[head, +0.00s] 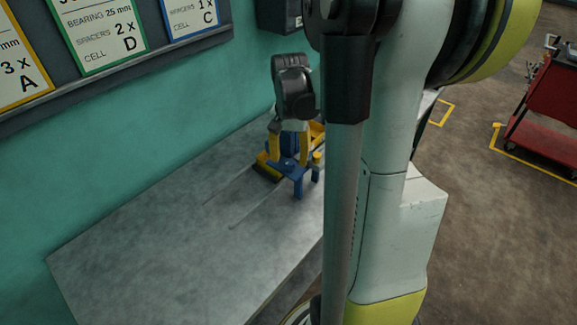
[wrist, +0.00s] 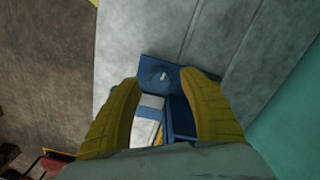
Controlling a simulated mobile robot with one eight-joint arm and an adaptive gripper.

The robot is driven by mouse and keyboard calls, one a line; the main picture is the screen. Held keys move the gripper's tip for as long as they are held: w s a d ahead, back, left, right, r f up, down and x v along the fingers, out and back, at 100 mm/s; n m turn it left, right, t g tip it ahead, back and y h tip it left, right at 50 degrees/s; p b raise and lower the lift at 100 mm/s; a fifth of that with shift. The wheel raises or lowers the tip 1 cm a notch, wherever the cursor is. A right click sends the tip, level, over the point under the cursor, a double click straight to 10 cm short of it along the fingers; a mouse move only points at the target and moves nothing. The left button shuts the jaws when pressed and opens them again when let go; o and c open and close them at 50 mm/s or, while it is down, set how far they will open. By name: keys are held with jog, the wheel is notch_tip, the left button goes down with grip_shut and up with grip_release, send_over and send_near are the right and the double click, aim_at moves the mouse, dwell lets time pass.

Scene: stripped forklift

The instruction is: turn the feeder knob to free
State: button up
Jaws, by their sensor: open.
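The blue feeder (head: 298,181) stands on the grey bench, with yellow parts around it. In the wrist view, a round dark blue knob-like disc (wrist: 153,72) with a small pale mark sits on the feeder's blue plate, just beyond my fingertips. I cannot read which setting the mark points to. My gripper (head: 288,160) points down over the feeder with its two yellow fingers apart. In the wrist view my gripper (wrist: 159,77) is open, with a finger on each side of the feeder and nothing held between them. Contact with the disc cannot be made out.
The grey bench top (head: 160,225) is clear to the left of the feeder, apart from two thin lines. A teal wall with label boards (head: 100,35) rises behind it. A red cart (head: 545,120) stands on the floor at the far right. My arm hides the bench's right part.

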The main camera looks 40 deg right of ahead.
jog(key=shift+f, duration=1)
jog(key=shift+c, duration=0.6)
grip_shut()
jog(key=shift+n, duration=0.8)
jog(key=shift+o, duration=0.6)
grip_release()
jog(key=shift+r, duration=0.1)
